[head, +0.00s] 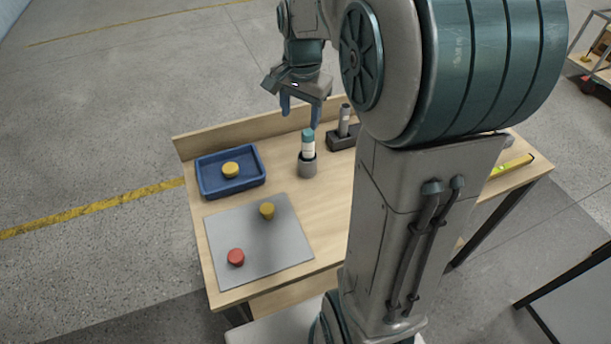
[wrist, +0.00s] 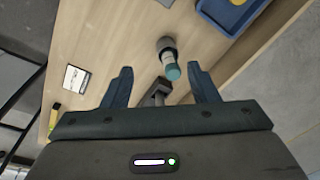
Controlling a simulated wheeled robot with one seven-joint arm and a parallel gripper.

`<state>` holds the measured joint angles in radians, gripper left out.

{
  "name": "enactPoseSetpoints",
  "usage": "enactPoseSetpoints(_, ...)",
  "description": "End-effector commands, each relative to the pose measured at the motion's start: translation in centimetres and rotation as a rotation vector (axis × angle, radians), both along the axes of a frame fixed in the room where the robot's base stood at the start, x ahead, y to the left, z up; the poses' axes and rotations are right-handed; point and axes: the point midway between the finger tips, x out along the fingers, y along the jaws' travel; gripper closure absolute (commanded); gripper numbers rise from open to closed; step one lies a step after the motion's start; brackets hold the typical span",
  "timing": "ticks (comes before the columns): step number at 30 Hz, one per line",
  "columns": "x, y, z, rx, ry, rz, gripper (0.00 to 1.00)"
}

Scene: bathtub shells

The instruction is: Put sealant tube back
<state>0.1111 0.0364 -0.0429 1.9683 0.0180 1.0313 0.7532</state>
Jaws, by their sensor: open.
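My gripper (head: 299,118) is open and empty, above the table and close to the tube's cap. In the wrist view the gripper (wrist: 160,75) has its two blue fingers spread wide, with the cap between them in the picture, nearer the right finger. I see no contact between them.
A dark block (head: 341,137) holding a grey cylinder stands close to the right of the holder. A blue tray (head: 207,188) with a yellow piece is at left. A grey mat (head: 260,250) carries yellow and red pieces. A raised board edges the table's back.

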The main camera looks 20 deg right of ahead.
Motion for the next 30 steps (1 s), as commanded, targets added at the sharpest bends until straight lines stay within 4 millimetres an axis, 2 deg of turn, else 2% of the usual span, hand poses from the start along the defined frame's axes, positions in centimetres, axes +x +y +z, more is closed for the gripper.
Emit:
enactPoseSetpoints(1, -1.4, 0.7, 0.5, -0.008, -0.017, 0.063, 0.46)
enactPoseSetpoints(8, -7.2, 3.0, 1.3, -0.053, -0.077, 0.359, 0.46)
enactPoseSetpoints(18, -15.0, 5.3, 0.1, -0.145, -0.155, 0.766, 0.46)
enactPoseSetpoints(24, -17.1, 5.9, -0.7, -0.180, -0.175, 0.887, 0.46)
enactPoseSetpoints(30, -17.4, 6.0, -0.9, -0.185, -0.177, 0.910, 0.46)
